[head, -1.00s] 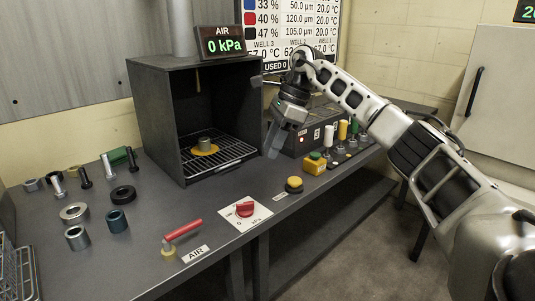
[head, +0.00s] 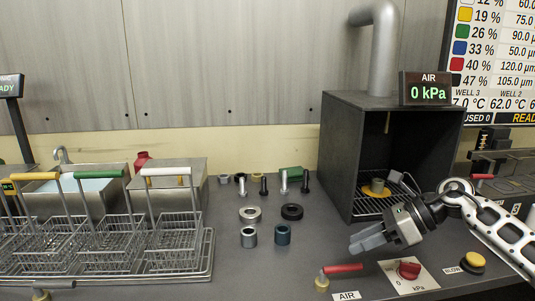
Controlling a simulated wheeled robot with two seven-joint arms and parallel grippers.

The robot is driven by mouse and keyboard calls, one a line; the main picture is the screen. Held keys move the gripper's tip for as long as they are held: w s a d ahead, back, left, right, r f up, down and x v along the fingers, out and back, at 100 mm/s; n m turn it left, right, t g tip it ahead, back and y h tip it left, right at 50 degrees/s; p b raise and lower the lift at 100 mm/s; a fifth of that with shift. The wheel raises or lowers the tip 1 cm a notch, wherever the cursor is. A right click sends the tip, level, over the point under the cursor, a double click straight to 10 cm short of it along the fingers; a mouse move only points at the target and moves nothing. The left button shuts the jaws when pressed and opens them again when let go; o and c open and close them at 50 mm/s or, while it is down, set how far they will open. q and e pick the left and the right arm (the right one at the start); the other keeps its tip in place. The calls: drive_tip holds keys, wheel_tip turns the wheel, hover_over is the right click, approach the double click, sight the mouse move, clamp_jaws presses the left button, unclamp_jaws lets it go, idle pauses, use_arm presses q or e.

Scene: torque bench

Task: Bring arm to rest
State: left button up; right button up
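My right arm comes in from the right edge, and its gripper (head: 366,240) points left over the bench, in front of the dark booth. It hangs in view above the red air lever (head: 343,268) and the red kPa knob (head: 409,270). Nothing shows held in it. Its fingers are seen from the side, so any gap between them is hard to judge. My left gripper is out of view.
The booth (head: 340,150) holds a rack with a yellow-based part (head: 376,188). Rings (head: 250,214), sleeves and bolts stand mid-bench. Wire baskets (head: 178,243) with coloured handles stand left. A yellow button (head: 473,261) is at right. The bench front is clear between baskets and lever.

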drive_tip(key=s+a+m+t+y+p, duration=0.1)
drive_tip(key=s+a+m+t+y, duration=0.25)
drive_tip(key=a+m, duration=0.4)
drive_tip(key=s+a+m+t+y+p, duration=0.25)
drive_tip(key=a+m+t, duration=0.3)
drive_tip(key=m, duration=0.35)
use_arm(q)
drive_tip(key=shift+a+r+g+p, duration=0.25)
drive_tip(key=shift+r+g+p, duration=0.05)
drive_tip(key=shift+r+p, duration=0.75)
use_arm(e)
drive_tip(key=s+d+f+m+h, duration=0.3)
drive_tip(key=s+f+m+h, duration=0.3)
drive_tip(key=m, duration=0.8)
drive_tip(key=s+d+f+m+h, duration=0.3)
drive_tip(key=s+f+m+h, duration=0.4)
drive_tip(key=s+m, duration=0.5)
wheel_tip(320, 180, down, 3)
drive_tip(key=m, duration=0.3)
drive_tip(key=shift+s+r+g, duration=0.2)
drive_tip(key=shift+g, duration=0.1)
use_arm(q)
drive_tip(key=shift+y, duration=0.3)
use_arm(e)
drive_tip(key=shift+c, duration=0.3)
